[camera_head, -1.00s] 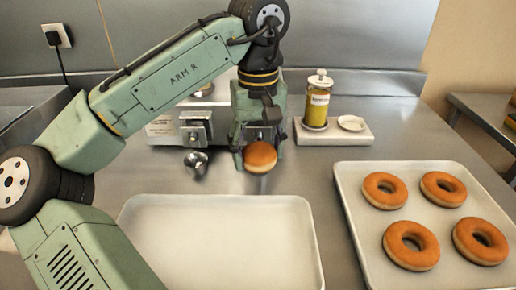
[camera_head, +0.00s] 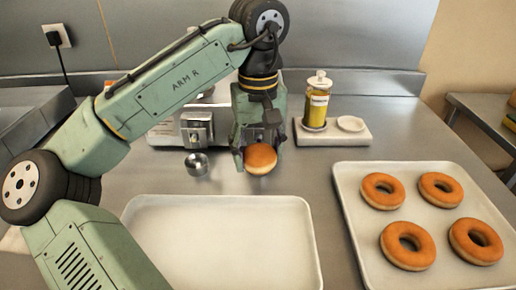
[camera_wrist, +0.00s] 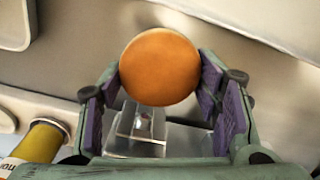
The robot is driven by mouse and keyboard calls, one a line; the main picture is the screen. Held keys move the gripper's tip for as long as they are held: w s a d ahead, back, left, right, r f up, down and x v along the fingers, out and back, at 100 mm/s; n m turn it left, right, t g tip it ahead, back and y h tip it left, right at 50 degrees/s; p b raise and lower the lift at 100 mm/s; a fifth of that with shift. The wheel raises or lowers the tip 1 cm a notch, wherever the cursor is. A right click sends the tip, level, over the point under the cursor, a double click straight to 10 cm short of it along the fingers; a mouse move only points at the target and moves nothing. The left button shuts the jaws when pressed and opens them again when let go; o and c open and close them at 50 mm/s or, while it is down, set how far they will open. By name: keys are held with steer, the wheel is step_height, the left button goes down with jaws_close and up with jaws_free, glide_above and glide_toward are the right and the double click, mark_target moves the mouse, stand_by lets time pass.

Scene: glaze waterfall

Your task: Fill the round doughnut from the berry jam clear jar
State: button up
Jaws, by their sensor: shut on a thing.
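A round doughnut (camera_head: 261,158) without a hole, golden brown on top with a pale side, is between the fingers of my gripper (camera_head: 259,148). My gripper is shut on it and holds it in front of the grey machine (camera_head: 196,128) at the back of the counter. In the wrist view, the doughnut (camera_wrist: 160,66) sits between the purple finger pads, with a clear block (camera_wrist: 140,130) below it. My gripper and arm hide part of the machine. I cannot make out a berry jam jar; the clear jar (camera_head: 317,110) on the right holds something yellow.
The yellow jar stands on a white board (camera_head: 345,138) beside a small white dish (camera_head: 350,123). A small metal cup (camera_head: 197,164) is left of my gripper. An empty tray (camera_head: 220,245) lies in front. Ring doughnuts (camera_head: 406,245) lie on the right tray (camera_head: 350,205).

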mark_target(258, 158)
steer(key=shift+w+p, duration=0.95)
steer(key=shift+w, duration=1)
steer(key=shift+s, duration=0.25)
stand_by(2.0)
steer(key=shift+s, duration=0.6)
stand_by(0.8)
steer(key=shift+s+p, duration=0.75)
steer(key=shift+s, duration=1.25)
steer(key=shift+r, duration=0.15)
steer(key=shift+s+r+p, duration=0.2)
steer(key=shift+r+p, duration=0.25)
steer(key=shift+p, duration=0.1)
steer(key=shift+s+r+p, duration=0.2)
steer(key=shift+r+p, duration=0.25)
steer(key=shift+p, duration=0.1)
steer(key=shift+s+r, duration=0.6)
steer(key=shift+r, duration=0.35)
steer(key=shift+f, duration=0.15)
